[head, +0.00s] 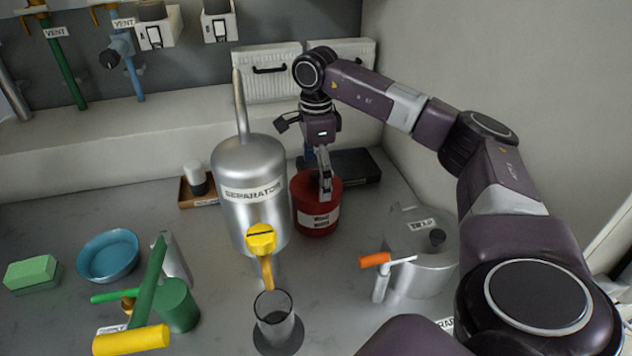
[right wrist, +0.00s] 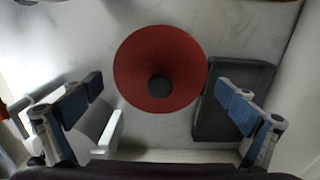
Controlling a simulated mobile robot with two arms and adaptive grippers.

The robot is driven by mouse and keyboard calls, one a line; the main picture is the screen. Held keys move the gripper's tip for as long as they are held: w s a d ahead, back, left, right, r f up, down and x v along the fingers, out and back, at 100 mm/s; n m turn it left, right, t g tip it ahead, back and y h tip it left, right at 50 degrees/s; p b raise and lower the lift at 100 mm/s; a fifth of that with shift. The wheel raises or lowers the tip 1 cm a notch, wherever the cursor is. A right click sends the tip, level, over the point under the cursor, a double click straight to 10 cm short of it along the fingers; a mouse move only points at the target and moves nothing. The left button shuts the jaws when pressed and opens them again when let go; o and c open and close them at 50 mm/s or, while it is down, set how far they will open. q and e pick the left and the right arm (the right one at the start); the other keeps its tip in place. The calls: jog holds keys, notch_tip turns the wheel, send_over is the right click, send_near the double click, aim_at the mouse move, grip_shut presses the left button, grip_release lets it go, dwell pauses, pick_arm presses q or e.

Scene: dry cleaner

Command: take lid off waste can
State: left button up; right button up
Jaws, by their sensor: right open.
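The red waste can (head: 318,220) stands on the counter just right of the silver separator, with a white label on its front. Its red lid (right wrist: 140,70) with a dark round knob (right wrist: 159,87) is in the middle of the right wrist view, and the lid is on the can. My right gripper (head: 323,186) hangs pointing down over the can and partly hides its top in the head view. In the right wrist view the gripper (right wrist: 160,100) is open, with its blue-padded fingers wide apart on either side of the knob and nothing between them. My left gripper is not in view.
The silver separator (head: 250,165) with a yellow tap stands close left of the can. A black tray (head: 358,164) lies behind right, and a silver pot (head: 420,270) with an orange-handled lever stands front right. The back wall is near.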

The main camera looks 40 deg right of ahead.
jog(key=shift+s+a+r, duration=0.1)
jog(key=shift+s, duration=0.05)
jog(key=c, duration=2)
grip_shut()
